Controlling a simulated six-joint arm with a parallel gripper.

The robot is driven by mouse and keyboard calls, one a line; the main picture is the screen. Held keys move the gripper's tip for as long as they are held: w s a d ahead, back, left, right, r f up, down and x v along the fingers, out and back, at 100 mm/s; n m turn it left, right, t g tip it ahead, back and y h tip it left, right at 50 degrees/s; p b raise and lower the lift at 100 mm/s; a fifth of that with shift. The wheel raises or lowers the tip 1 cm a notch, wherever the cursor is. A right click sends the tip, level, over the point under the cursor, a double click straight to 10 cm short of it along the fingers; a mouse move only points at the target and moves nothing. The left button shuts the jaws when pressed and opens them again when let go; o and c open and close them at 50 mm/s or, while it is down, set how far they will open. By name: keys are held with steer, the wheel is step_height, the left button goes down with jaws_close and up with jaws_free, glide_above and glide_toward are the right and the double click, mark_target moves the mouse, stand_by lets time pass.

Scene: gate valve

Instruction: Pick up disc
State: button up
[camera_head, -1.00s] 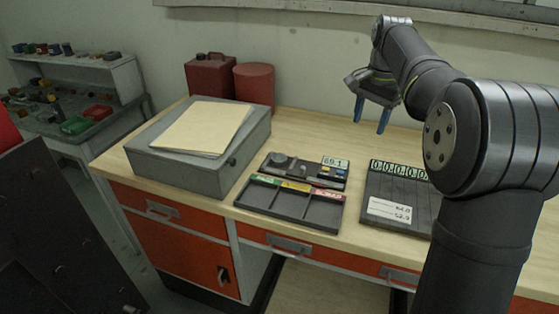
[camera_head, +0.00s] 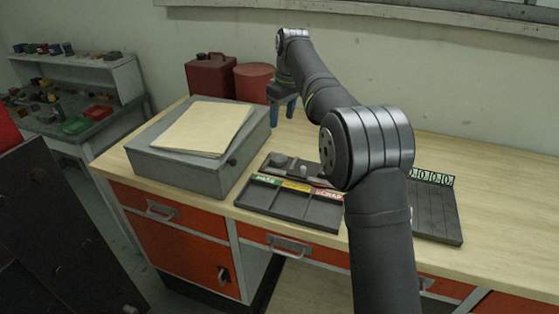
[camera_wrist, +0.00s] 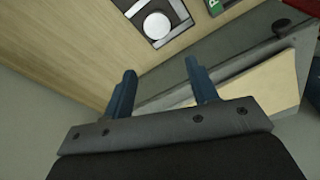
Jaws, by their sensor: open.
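The disc shows in the wrist view as a small pale grey round piece (camera_wrist: 157,25) in a dark-framed square at the top. My gripper (camera_head: 283,110) hangs above the bench behind the tray, beside the red canister. Its two blue fingers are apart with nothing between them, as the wrist view (camera_wrist: 160,68) also shows. The gripper is clear of the disc.
A grey box (camera_head: 178,172) with a tan folder (camera_head: 203,128) stands left of the tray. A red can (camera_head: 211,75) and red canister (camera_head: 252,80) stand behind it. A dark rack (camera_head: 440,215) lies to the right, partly hidden by my arm. The back right bench is clear.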

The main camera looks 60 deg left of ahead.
glide_above(279, 158)
step_height(279, 158, down, 9)
steer(key=shift+f, duration=0.1)
steer(key=shift+w+f, duration=0.15)
steer(key=shift+f, duration=2.6)
steer(key=c, duration=1)
steer(key=shift+o, duration=0.2)
steer(key=shift+r, duration=0.15)
